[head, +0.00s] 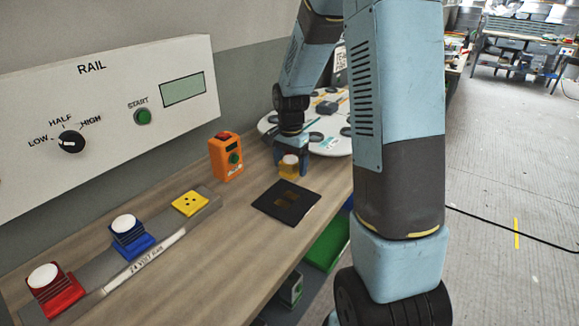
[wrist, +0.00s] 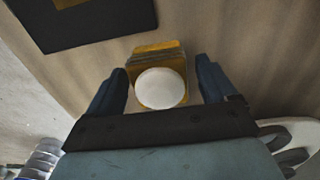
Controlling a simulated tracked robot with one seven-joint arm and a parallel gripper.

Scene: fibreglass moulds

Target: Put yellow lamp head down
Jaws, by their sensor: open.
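The yellow lamp head (head: 289,169), with a round white lens on top, stands on the wooden bench behind the black mat. In the wrist view the lamp head (wrist: 158,87) is between my two blue fingers, with a gap visible on each side. My gripper (head: 290,160) is open and low over the bench around the lamp head. The rail (head: 88,277) holds a red lamp head (head: 52,287) and a blue lamp head (head: 129,236). A yellow base (head: 190,203) at its right end has no lamp head on it.
A black mat (head: 270,207) with cut-outs lies just in front. A round white tray (head: 330,140) is behind my gripper. A wall panel (head: 108,120) marked RAIL rises behind the bench.

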